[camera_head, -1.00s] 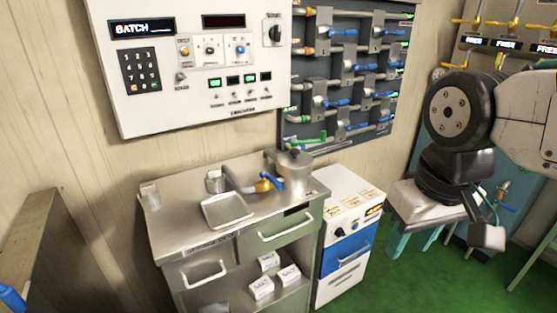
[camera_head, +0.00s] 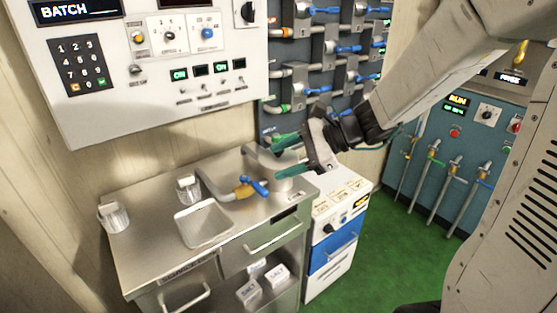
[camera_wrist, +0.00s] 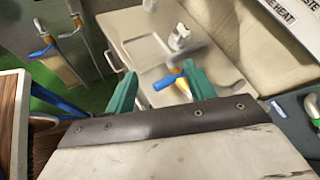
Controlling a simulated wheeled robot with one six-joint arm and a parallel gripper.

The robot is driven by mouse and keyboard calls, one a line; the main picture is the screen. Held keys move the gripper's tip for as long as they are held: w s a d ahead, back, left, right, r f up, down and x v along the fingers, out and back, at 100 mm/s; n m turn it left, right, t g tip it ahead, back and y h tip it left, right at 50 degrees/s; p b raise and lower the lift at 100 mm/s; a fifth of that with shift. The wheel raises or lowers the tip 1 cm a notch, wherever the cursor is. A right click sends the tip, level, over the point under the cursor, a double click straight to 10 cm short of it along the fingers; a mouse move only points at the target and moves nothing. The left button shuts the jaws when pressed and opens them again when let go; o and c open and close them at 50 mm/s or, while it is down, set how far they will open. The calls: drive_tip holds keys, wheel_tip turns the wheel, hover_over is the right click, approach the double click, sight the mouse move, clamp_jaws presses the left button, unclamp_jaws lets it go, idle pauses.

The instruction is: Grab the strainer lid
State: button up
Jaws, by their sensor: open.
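No lid can be told there.
A shallow tray (camera_head: 203,222) and two small metal containers are on the counter. The control panel (camera_head: 150,75) and valve board hang close behind.

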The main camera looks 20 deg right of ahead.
sight(278, 159)
drive_tip(key=w+d+f+m+t+h, duration=0.2)
drive_tip(key=w+d+f+m+t, duration=0.4)
drive_tip(key=w+d+m, duration=0.4)
drive_tip(key=shift+m, duration=0.3)
drive_tip(key=x, duration=0.6)
drive_tip(key=r+x, duration=0.1)
drive_tip(key=x, duration=0.1)
drive_tip(key=shift+w+a+f, duration=0.2)
drive_tip(key=shift+w+a, duration=0.1)
drive_tip(key=shift+a, duration=0.15)
drive_tip(key=c, duration=1.2)
